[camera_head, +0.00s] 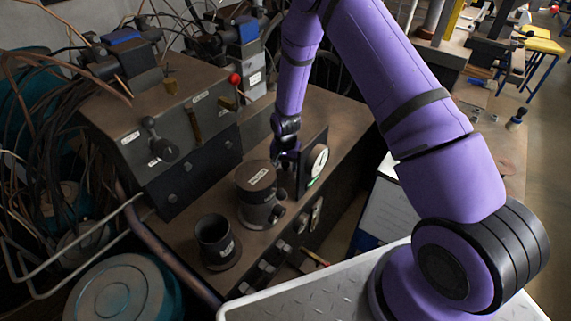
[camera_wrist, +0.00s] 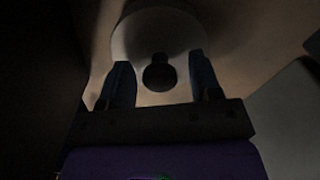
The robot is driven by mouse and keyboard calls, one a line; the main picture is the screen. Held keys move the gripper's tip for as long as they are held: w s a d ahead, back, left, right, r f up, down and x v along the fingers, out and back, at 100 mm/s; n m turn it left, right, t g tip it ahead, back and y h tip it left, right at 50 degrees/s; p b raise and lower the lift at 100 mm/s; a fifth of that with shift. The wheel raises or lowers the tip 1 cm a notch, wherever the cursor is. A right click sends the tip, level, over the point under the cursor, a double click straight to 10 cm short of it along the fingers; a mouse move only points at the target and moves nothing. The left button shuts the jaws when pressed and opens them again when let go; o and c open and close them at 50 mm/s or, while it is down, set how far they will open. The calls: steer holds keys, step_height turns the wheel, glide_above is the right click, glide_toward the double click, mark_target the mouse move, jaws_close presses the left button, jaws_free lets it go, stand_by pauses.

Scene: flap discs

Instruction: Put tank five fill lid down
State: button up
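My gripper (camera_head: 286,158) is low over the machine's top, just behind and right of a dark squat cylinder with a white label (camera_head: 257,178). An open-mouthed black cylinder (camera_head: 215,243) stands nearer, at the front left. In the dim wrist view my gripper (camera_wrist: 160,59) is open. Its two fingers stand on either side of a dark round knob (camera_wrist: 160,74), with gaps on both sides. The knob is in front of a pale round face (camera_wrist: 150,26). I cannot tell whether this is the fill lid. The labels are too small to read, so I cannot tell which is tank five.
A dial on a dark upright plate (camera_head: 318,160) stands close right of my gripper. A control box with levers (camera_head: 165,120) rises at the left. Small valves (camera_head: 283,248) line the machine's front edge. Cables and a teal drum (camera_head: 125,295) crowd the left.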

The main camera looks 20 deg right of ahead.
steer(key=shift+r, duration=0.15)
step_height(320, 180, up, 13)
step_height(320, 180, up, 13)
steer(key=n+t, duration=0.1)
glide_above(286, 163)
steer(key=s+d, duration=0.2)
steer(key=s, duration=0.1)
steer(key=s+d+r+n+t, duration=0.1)
steer(key=s+r, duration=0.3)
steer(key=r, duration=0.3)
steer(key=s+d+r+n+t, duration=0.1)
steer(key=s+r, duration=0.3)
steer(key=r, duration=0.2)
steer(key=s+d+r+n+t, duration=0.1)
steer(key=s+r, duration=0.4)
steer(key=s, duration=0.6)
steer(key=s+d+r+n+t, duration=0.1)
steer(key=s+r, duration=0.5)
steer(key=s, duration=0.6)
steer(key=shift+d+r+n, duration=0.25)
steer(key=shift+d+n, duration=0.1)
steer(key=shift+n, duration=0.55)
steer(key=shift+c, duration=0.2)
